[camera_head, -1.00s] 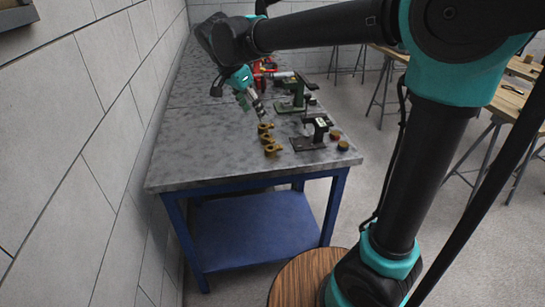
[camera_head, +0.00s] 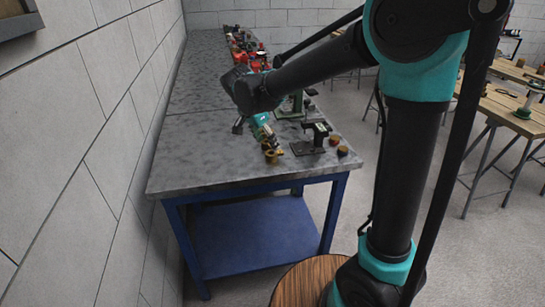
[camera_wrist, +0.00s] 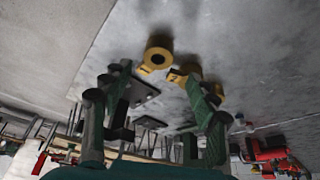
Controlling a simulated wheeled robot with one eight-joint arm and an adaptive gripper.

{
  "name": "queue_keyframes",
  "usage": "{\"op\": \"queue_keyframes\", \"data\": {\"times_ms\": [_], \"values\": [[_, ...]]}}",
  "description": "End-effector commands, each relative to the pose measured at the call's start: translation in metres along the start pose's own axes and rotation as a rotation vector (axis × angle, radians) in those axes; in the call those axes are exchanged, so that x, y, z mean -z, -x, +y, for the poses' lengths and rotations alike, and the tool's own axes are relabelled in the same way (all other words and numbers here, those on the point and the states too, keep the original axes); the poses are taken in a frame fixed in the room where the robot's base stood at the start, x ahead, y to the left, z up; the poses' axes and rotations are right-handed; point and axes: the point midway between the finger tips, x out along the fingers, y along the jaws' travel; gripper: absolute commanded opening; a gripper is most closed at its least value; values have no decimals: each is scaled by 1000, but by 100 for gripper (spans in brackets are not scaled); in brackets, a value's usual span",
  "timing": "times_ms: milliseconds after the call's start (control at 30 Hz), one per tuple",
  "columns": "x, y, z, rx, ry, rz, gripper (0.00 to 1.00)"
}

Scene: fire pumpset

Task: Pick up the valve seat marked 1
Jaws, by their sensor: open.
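One valve seat, a ring with a side tab, shows in the wrist view (camera_wrist: 158,50) between and beyond the fingertips. It also appears in the head view (camera_head: 271,156), just below my gripper. The second valve seat (camera_wrist: 179,75) is close to the right finger, partly covered by it. The tabs carry small dark marks that I cannot read surely, so I cannot tell which is marked 1. My gripper (camera_wrist: 159,80) is open and empty above the bench, its fingers apart. In the head view, my gripper (camera_head: 266,145) partly hides the seats.
A dark clamp-like fixture (camera_head: 314,138) stands right of the seats, with a green one (camera_head: 293,105) behind. Two round brown-topped pieces (camera_head: 342,151) sit at the bench's right edge. Red equipment (camera_head: 255,60) lies further back. The bench's left side is clear, beside the wall.

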Motion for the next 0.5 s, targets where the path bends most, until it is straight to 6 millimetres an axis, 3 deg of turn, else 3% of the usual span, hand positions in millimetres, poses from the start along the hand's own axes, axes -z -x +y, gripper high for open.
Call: {"op": "queue_keyframes", "data": {"times_ms": [333, 500], "values": [[-3, -42, 5, 0, -1, 0, 59], [-3, -52, 5, 0, 0, 0, 59]]}}
